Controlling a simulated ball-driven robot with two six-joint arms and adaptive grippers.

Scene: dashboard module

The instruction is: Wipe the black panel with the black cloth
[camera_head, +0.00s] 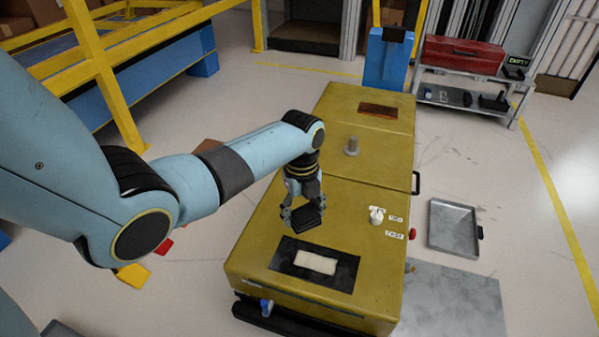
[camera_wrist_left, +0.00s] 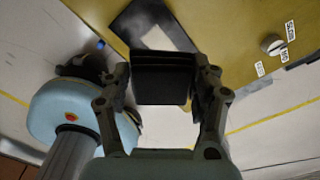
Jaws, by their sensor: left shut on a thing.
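The black panel (camera_head: 287,257) lies on the near part of the yellow module top, with a whitish patch (camera_head: 316,262) in its middle. It also shows in the left wrist view (camera_wrist_left: 128,27). My left gripper (camera_head: 303,212) is shut on the black cloth (camera_head: 306,217), a dark folded block. The cloth (camera_wrist_left: 162,78) sits between both fingers in the left wrist view. In the head view it appears just beyond the panel's far edge. I cannot tell whether it touches the yellow surface. My right gripper is not in view.
A grey tray (camera_head: 452,226) lies on the floor to the right. A shelf with a red toolbox (camera_head: 463,54) stands behind. Yellow railing (camera_head: 95,60) is at left.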

